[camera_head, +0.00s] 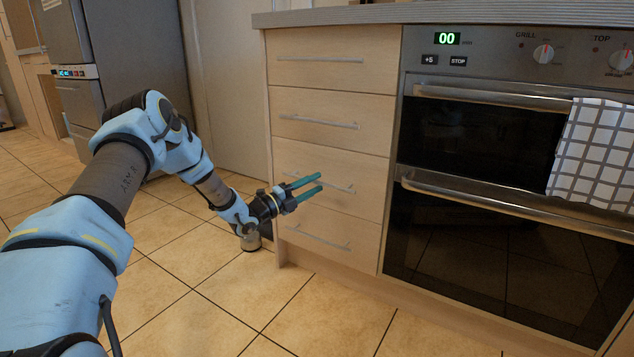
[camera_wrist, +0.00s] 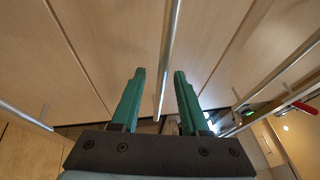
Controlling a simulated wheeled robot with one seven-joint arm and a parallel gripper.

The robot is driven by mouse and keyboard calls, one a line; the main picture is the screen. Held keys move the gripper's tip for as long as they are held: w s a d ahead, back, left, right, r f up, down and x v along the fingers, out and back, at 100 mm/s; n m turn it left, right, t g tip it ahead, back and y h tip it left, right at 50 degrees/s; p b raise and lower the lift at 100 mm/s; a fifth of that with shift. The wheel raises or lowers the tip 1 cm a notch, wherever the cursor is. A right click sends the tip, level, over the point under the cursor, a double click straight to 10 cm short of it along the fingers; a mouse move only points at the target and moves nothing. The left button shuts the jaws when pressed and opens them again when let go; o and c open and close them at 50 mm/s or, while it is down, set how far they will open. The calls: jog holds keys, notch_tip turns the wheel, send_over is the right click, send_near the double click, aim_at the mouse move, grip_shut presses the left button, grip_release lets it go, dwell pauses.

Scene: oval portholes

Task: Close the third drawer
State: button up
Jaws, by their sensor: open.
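The third drawer (camera_head: 365,203) is in the pale wood stack left of the oven, third from the top. Its front looks about level with the other fronts; any small gap is too fine to tell. Its metal handle (camera_head: 345,188) is partly hidden by my fingers. My gripper (camera_head: 319,182) has teal fingers and is in front of this drawer, at handle height. In the wrist view my gripper (camera_wrist: 160,72) is open, with a metal handle bar (camera_wrist: 171,45) running between the fingers. I cannot tell whether a finger touches it.
The second drawer (camera_head: 330,140) is above and the bottom drawer (camera_head: 330,225) below; both look shut. A double oven (camera_head: 485,190) with a checked towel (camera_head: 595,155) stands to the right. The worktop (camera_head: 430,14) overhangs above. The tiled floor (camera_head: 220,300) in front is clear.

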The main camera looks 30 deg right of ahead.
jog(key=a+f+p, duration=0.1)
jog(key=a+p, duration=0.1)
jog(key=a, duration=0.7)
jog(key=shift+s+f, duration=0.2)
jog(key=shift+s, duration=0.25)
